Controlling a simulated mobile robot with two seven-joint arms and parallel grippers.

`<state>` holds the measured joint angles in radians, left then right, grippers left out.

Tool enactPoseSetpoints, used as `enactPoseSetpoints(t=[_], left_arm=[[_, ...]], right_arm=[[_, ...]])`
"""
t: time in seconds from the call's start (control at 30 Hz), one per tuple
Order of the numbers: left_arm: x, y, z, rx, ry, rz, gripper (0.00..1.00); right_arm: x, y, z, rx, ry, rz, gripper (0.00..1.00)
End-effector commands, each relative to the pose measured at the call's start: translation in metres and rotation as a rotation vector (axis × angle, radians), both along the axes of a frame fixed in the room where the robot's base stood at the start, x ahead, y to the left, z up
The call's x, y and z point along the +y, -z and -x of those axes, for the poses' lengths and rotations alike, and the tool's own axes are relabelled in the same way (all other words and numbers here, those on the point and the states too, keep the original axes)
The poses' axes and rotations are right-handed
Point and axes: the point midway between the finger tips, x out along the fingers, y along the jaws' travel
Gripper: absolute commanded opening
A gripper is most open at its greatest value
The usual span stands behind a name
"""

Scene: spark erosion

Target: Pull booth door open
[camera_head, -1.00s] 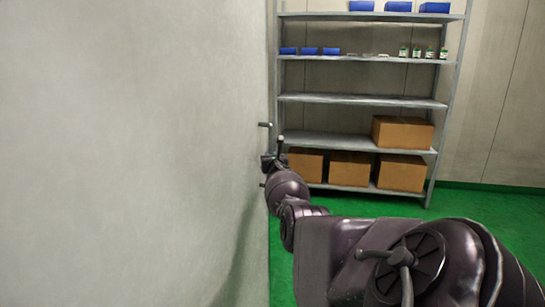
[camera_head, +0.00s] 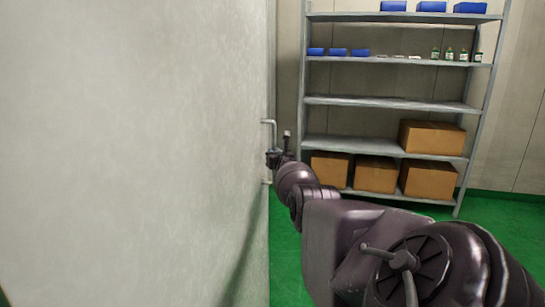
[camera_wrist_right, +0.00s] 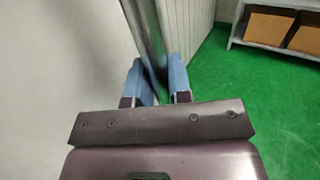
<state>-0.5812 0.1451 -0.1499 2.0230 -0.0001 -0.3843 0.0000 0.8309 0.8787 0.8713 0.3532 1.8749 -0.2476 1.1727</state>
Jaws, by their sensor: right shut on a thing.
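The booth door (camera_head: 130,150) is a large pale grey panel filling the left half of the head view. Its metal bar handle (camera_head: 274,131) projects past the panel's right edge. My right gripper (camera_head: 272,158) is at the handle, with its arm reaching in from the lower right. In the right wrist view, my blue-padded fingers (camera_wrist_right: 160,80) are shut on the handle's upright metal bar (camera_wrist_right: 146,32), beside the pale door surface (camera_wrist_right: 60,70). The exact contact is partly hidden between the pads. My left gripper is not in view.
A metal shelf unit (camera_head: 385,101) stands behind, right of the door edge. It holds cardboard boxes (camera_head: 432,138), blue boxes (camera_head: 338,52) and small bottles (camera_head: 449,54). Green floor (camera_head: 285,255) is clear between the door and my right arm.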

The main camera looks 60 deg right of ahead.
Motion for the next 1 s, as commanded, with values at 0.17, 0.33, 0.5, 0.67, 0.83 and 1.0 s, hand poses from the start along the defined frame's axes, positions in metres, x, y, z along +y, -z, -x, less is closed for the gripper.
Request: enactPoseSetpoints(t=[0.17,0.33,0.5,0.67,0.83,1.0], left_arm=[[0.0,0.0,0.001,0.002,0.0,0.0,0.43],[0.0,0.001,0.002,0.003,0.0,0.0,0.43],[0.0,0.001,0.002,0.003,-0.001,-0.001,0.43],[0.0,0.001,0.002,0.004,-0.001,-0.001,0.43],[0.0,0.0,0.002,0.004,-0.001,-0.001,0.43],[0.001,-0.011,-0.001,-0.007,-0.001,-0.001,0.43]], right_arm=[[0.001,0.003,-0.001,0.004,-0.003,-0.003,0.0],[0.001,0.003,-0.001,0.004,-0.002,-0.003,0.0],[0.001,0.002,0.0,0.003,-0.001,-0.002,0.39],[0.0,0.001,0.0,0.002,0.0,-0.001,0.43],[0.0,0.0,0.0,0.001,0.0,-0.001,0.43],[0.004,-0.004,0.004,-0.003,-0.001,-0.001,0.43]])
